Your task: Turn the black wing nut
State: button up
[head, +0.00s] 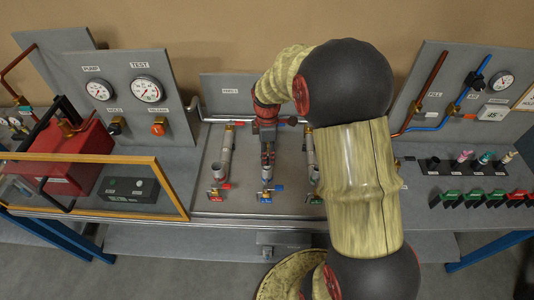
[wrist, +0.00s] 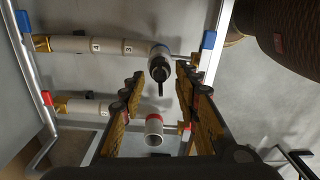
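A black wing nut (wrist: 160,73) with a thin flat wing sits on the end of a grey pipe with a blue ring, in the upper middle of the wrist view. My gripper (wrist: 160,84) is open, one finger on each side of the line to the nut. The fingers look apart from it; the remaining distance is hard to judge. In the head view my gripper (head: 267,152) points down over the middle pipe of the centre panel and hides the pipe's top, so the nut cannot be made out there.
A second pipe end with a red ring (wrist: 154,130) lies low between my fingers in the wrist view. Neighbouring pipes stand left (head: 224,160) and right (head: 309,150) of my gripper. A red pump box (head: 85,150) stands behind an orange-framed clear guard (head: 95,158) at left.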

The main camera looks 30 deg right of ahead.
jog(key=shift+c, duration=0.8)
grip_shut()
jog(key=m, duration=0.3)
jog(key=shift+m, duration=0.4)
jog(key=m, duration=0.4)
jog(key=shift+m, duration=0.3)
jog(key=m, duration=0.4)
jog(key=shift+r, duration=0.1)
jog(key=m, duration=0.4)
jog(key=shift+w, duration=0.1)
jog(key=m, duration=0.6)
